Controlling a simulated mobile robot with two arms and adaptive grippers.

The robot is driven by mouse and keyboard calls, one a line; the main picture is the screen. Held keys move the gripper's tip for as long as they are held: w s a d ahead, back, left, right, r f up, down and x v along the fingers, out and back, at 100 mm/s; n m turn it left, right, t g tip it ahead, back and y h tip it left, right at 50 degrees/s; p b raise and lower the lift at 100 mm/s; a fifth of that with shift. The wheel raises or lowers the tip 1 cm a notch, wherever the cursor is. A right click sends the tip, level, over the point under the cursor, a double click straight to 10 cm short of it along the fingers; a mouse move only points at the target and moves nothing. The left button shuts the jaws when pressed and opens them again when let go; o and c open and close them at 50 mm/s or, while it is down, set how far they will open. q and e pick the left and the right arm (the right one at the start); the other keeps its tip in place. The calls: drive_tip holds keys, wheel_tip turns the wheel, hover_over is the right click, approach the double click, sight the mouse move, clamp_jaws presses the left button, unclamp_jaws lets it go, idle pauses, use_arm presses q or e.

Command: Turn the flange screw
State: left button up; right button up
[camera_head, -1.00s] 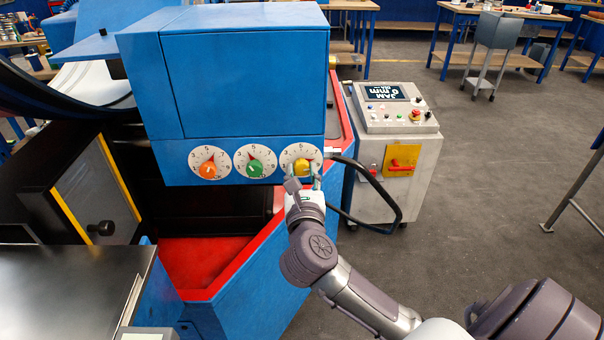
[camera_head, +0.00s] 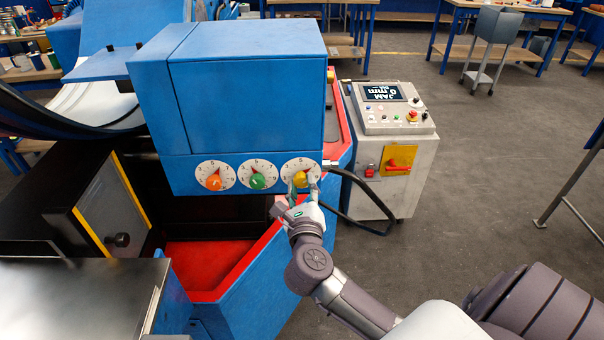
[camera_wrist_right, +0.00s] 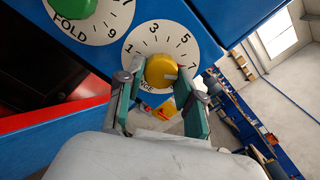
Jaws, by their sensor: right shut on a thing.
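The flange screw is a yellow knob (camera_head: 300,179) on a white numbered dial (camera_head: 312,167), the rightmost of three dials on the blue machine's front. In the right wrist view the yellow knob (camera_wrist_right: 160,71) sits between my right gripper's two green-padded fingers (camera_wrist_right: 158,100), which are shut on its sides. The dial (camera_wrist_right: 186,44) shows numbers there, with part of its label hidden by the fingers. In the head view my right gripper (camera_head: 303,190) reaches the knob from below. My left gripper is not in view.
An orange knob (camera_head: 213,182) and a green knob (camera_head: 257,181) sit on dials to the left. A grey control cabinet (camera_head: 398,150) with a display stands at the right, and a black cable (camera_head: 360,227) hangs between it and the machine. Open floor lies further right.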

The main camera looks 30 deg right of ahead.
drive_tip(key=n+p, duration=0.2)
drive_tip(key=p, duration=0.1)
drive_tip(key=n+p, duration=0.6)
drive_tip(key=shift+r+p, duration=0.25)
drive_tip(key=shift+p, duration=0.1)
drive_tip(key=shift+f+n+p, duration=0.15)
drive_tip(key=shift+n+p, duration=1.05)
drive_tip(key=shift+n, duration=0.1)
drive_tip(key=o, duration=1.2)
drive_tip(key=shift+s, duration=0.1)
drive_tip(key=v, duration=1.1)
drive_tip(key=shift+s+a, duration=0.2)
drive_tip(key=shift+s, duration=0.15)
